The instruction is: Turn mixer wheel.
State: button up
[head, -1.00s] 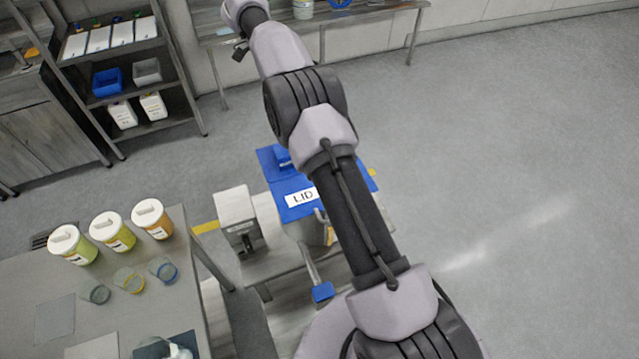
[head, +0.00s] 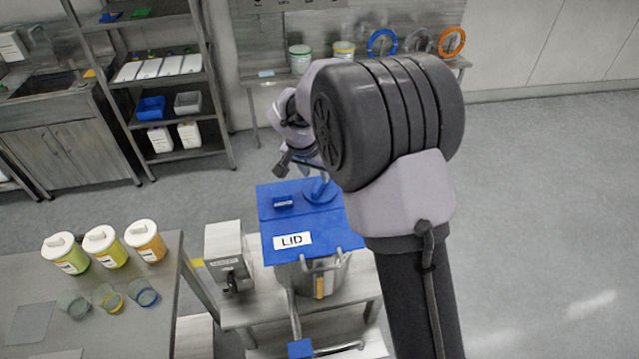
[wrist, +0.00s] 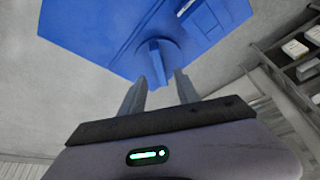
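The mixer wheel appears to be the blue round piece (head: 322,190) with a raised bar on the blue lid (head: 290,223), which is labelled LID and covers a metal pot (head: 310,277). In the wrist view the round piece (wrist: 148,62) and its bar face my gripper (wrist: 161,76). My gripper's two fingers are apart, with the bar's end showing between their tips; I cannot tell whether they touch it. In the head view my gripper (head: 318,170) is just above the lid's far side, partly hidden by my arm.
A grey box with a black knob (head: 229,258) stands left of the pot. A blue pedal-like block (head: 300,348) sits low in front. A table with several jars (head: 103,247) is at left. A back bench (head: 262,80) and shelves (head: 160,85) stand behind.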

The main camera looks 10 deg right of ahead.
aim_at(319, 183)
jog(key=x, duration=0.5)
jog(key=shift+w+d+f, duration=0.1)
jog(key=shift+w+f, duration=0.05)
jog(key=shift+f, duration=0.2)
grip_shut()
